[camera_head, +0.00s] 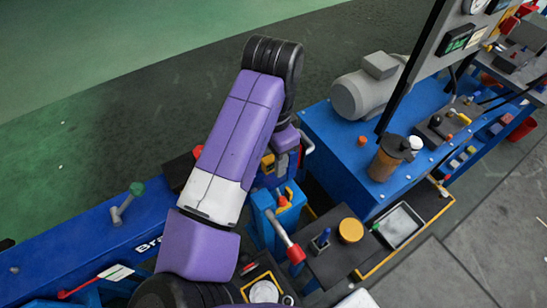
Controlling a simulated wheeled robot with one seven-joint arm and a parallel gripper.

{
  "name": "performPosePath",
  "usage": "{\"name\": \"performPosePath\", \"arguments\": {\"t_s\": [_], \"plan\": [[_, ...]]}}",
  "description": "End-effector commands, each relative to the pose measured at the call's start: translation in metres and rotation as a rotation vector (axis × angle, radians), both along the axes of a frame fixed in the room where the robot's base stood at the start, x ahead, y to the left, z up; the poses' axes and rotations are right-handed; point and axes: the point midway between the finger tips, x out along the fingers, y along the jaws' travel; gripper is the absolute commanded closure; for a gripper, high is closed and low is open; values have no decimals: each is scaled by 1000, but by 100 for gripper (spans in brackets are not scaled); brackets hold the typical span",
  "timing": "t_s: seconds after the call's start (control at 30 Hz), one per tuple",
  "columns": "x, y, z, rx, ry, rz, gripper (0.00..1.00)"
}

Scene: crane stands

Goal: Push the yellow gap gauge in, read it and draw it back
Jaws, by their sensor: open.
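My purple arm rises from the bottom, bends at a black joint and drops behind its own forearm. My gripper (284,160) shows only in part beside the forearm, low over the blue stand. It is open; its fingertips are hard to make out. A small yellow part (268,162) sits right by it, against the forearm's edge, and may be the yellow gap gauge. I cannot tell whether the gripper touches it. Its reading cannot be seen from here.
A blue box with an orange-yellow handle (289,193) and a red-ended lever (291,246) stand just below the gripper. A dark block bears a round yellow cap (350,230). A grey motor (366,92) and a brown bottle (385,161) stand on the blue bench at right.

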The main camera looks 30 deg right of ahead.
Motion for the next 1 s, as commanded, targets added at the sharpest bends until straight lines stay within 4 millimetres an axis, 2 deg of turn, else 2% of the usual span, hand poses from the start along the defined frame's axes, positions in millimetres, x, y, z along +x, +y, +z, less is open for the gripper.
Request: {"name": "performPosePath", "arguments": {"t_s": [0.3, 0.43, 0.6, 1.0], "plan": [[0, 0, 50, 1, -3, -3, 58], [0, 0, 64, 1, -2, -3, 58], [-1, 0, 72, 0, -1, -2, 58], [-1, 0, 71, 0, 0, -2, 58]]}}
